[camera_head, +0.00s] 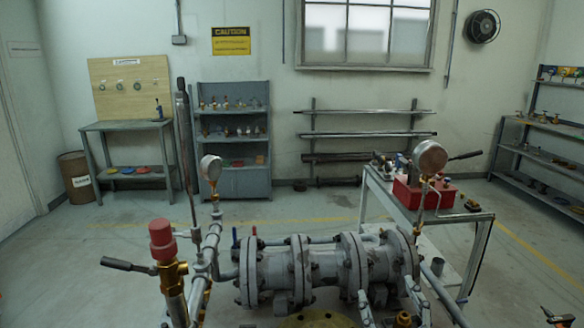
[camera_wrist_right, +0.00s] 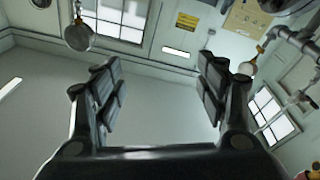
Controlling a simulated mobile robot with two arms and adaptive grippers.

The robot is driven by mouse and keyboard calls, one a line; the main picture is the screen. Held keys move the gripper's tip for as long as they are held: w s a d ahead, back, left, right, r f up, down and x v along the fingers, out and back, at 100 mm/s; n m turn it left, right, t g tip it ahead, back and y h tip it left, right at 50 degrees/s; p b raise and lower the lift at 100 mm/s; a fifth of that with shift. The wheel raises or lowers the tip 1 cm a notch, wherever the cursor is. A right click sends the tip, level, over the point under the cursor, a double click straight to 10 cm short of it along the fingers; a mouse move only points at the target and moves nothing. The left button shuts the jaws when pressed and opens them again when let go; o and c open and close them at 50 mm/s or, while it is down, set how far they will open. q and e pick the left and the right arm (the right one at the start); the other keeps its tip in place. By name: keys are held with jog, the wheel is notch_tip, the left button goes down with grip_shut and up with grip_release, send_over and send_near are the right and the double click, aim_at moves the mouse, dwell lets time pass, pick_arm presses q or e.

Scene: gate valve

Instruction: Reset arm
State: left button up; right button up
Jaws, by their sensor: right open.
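My right gripper (camera_head: 558,317) shows only in part at the bottom right corner of the head view, low and to the right of the pipework. In the right wrist view its two fingers (camera_wrist_right: 158,82) stand wide apart with nothing between them. My left gripper is not in the head view. The grey flanged valve and pipe assembly (camera_head: 325,264) fills the bottom middle of the head view, apart from my right gripper. A brass valve with a red cap (camera_head: 162,240) and a dark lever stands at its left.
Two round gauges rise from the pipework, one on the left (camera_head: 211,168) and a larger one on the right (camera_head: 430,157). Behind stands a metal table (camera_head: 480,228) with a red toolbox (camera_head: 424,193). Shelves and a workbench line the walls. The floor right of the table is clear.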

jog(key=s+d+f+m+g+h, duration=0.2)
jog(key=s+f+g, duration=0.45)
jog(key=f, duration=0.45)
jog(key=s+d+f+m+g+h, duration=0.1)
jog(key=s+d+f+m+g, duration=0.15)
jog(key=s+f+g, duration=0.45)
jog(key=s+a+f+n+g+y, duration=0.1)
jog(key=s+f, duration=0.3)
jog(key=s, duration=0.3)
jog(key=s+a+f+n+g, duration=0.1)
jog(key=s+a+f+g, duration=0.1)
jog(key=s+f, duration=0.4)
notch_tip(320, 180, down, 26)
jog(key=s+g, duration=0.1)
jog(key=s, duration=0.2)
jog(key=s+d+f, duration=0.1)
jog(key=s+f, duration=0.6)
jog(key=s, duration=0.1)
jog(key=s+d+f+g, duration=0.1)
jog(key=s+d+f, duration=0.1)
jog(key=s+f, duration=0.5)
jog(key=shift+s+d+f, duration=0.25)
jog(key=shift+s+d, duration=0.05)
jog(key=shift+s, duration=0.2)
